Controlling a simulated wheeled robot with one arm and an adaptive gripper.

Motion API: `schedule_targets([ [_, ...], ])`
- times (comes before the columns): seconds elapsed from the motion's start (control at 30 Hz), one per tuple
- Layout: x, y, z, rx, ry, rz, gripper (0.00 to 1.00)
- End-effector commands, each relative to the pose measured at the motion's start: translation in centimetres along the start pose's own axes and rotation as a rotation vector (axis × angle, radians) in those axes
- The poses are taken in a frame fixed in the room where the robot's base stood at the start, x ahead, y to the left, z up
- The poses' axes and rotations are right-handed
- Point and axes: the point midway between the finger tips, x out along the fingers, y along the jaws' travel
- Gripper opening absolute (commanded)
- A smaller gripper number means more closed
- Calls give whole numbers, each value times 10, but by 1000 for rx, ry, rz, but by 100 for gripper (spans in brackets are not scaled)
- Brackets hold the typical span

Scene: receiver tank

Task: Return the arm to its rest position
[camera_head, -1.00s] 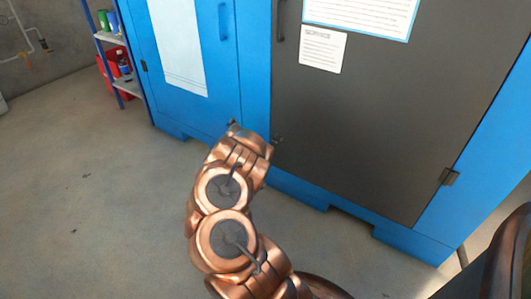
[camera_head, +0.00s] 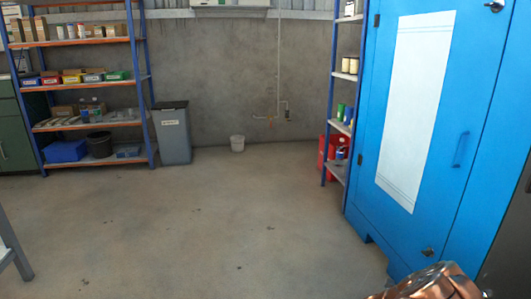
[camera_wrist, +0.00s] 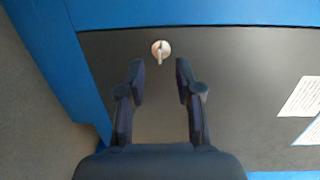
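My gripper (camera_wrist: 158,80) shows in the wrist view with its two dark fingers spread apart and nothing between them. Beyond the fingertips is a dark grey cabinet door with a round silver latch (camera_wrist: 161,49); the fingers look apart from it. In the head view only a copper-coloured piece of my arm (camera_head: 435,284) shows at the bottom right. The gripper itself is outside the head view.
The blue cabinet (camera_head: 425,140) stands close at the right, with a narrow shelf (camera_head: 338,125) beside it. The middle floor is clear.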

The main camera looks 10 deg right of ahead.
Motion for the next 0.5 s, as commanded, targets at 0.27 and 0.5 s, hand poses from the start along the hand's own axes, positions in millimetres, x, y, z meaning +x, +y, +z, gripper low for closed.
schedule_targets([
  [0.27,-69,-87,133,-28,-375,208,34],
  [0.5,-162,-166,217,-131,-729,313,34],
])
